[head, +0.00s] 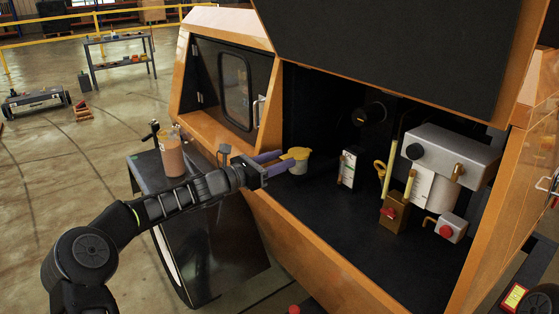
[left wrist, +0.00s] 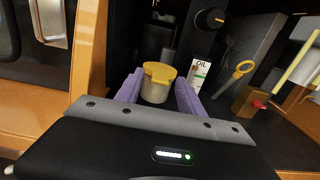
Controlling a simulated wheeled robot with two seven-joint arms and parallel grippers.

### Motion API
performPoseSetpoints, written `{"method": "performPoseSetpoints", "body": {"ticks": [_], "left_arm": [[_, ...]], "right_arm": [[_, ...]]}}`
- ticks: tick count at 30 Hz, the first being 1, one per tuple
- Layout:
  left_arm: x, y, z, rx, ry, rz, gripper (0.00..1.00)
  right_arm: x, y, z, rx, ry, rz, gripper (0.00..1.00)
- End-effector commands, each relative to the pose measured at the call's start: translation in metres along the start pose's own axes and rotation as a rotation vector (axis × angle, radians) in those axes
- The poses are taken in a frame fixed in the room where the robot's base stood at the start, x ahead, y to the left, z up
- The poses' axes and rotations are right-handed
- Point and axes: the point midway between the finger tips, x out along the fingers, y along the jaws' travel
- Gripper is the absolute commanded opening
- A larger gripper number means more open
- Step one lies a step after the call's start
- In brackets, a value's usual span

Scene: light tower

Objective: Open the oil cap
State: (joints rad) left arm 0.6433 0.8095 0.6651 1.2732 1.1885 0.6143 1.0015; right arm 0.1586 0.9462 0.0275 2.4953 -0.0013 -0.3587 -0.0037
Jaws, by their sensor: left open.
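The yellow oil cap (head: 297,153) sits on a pale round neck inside the open compartment of the orange machine. It also shows in the left wrist view (left wrist: 159,72), with a tab at its front. My left gripper (head: 281,162) reaches in over the compartment's front edge, level with the cap. Its purple fingers are open, one on each side of the cap and neck in the left wrist view (left wrist: 157,90). I cannot tell whether they touch it. A white card marked OIL (left wrist: 200,70) stands just behind and to the right. My right gripper is not in view.
A yellow dipstick handle (head: 380,167), a brown box with a red knob (head: 394,214) and a grey metal tank (head: 450,150) stand to the right in the compartment. The raised black hatch (head: 390,50) hangs above. A dark side table (head: 150,170) holds a brown jar (head: 171,158).

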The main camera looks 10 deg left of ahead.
Motion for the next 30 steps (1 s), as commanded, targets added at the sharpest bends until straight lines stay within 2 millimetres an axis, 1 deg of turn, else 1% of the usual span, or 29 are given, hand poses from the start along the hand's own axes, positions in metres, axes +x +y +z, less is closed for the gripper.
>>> {"method": "performPoseSetpoints", "body": {"ticks": [7, 23, 24, 30], "left_arm": [[0.0003, 0.0005, -0.0004, 0.000, 0.001, 0.001, 0.45], [0.0001, 0.0004, -0.0003, 0.000, 0.001, 0.001, 0.01], [0.0001, 0.0004, -0.0003, 0.000, 0.001, 0.001, 0.00], [0.0001, 0.0004, -0.0003, 0.000, 0.001, 0.001, 0.00]], "right_arm": [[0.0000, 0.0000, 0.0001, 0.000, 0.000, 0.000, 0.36], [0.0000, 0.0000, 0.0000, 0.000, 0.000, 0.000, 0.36], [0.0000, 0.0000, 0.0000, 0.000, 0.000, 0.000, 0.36], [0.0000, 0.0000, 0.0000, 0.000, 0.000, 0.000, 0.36]]}}
